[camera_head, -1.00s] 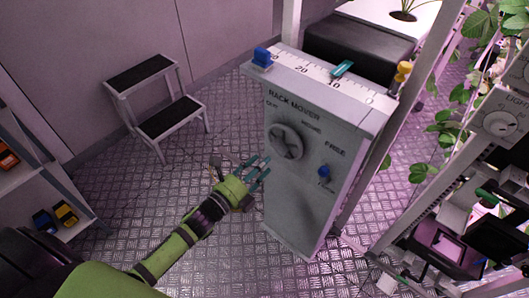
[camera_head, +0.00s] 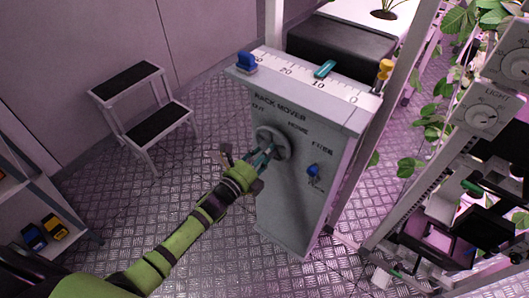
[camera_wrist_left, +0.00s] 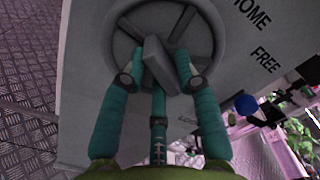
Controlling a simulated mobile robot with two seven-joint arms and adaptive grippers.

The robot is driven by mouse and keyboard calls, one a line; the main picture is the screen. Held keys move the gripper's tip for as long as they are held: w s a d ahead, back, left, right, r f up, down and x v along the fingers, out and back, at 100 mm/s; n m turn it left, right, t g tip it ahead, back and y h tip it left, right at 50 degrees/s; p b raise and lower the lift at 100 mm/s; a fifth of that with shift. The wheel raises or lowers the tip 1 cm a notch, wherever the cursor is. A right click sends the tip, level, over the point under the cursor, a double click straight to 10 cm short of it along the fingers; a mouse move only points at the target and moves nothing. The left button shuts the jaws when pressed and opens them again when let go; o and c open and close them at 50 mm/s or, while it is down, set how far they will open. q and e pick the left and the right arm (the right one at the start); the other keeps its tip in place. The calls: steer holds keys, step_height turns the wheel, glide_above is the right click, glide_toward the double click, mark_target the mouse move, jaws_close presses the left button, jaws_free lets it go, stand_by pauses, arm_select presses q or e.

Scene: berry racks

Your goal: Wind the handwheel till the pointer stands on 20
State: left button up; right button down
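The rack mover is a grey cabinet with a round grey handwheel (camera_head: 272,143) on its front; the wheel also fills the top of the left wrist view (camera_wrist_left: 160,30). The teal pointer (camera_head: 325,69) lies across the white scale (camera_head: 303,78) on top, its near end close to the 10 mark. My left gripper (camera_head: 270,155) is at the wheel. In the wrist view its teal fingers (camera_wrist_left: 158,72) stand apart on either side of the wheel's raised grey bar (camera_wrist_left: 161,64). I cannot tell whether they touch it. My right gripper is not in view.
A blue knob (camera_head: 313,170) sits on the cabinet front, right of the wheel. A blue block (camera_head: 246,63) and a yellow one (camera_head: 385,70) mark the scale's ends. A step stool (camera_head: 145,105) stands left. Plant racks and a LIGHT dial (camera_head: 487,116) are at right.

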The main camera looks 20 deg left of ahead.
arm_select(q)
jaws_close()
steer(key=shift+n, duration=0.3)
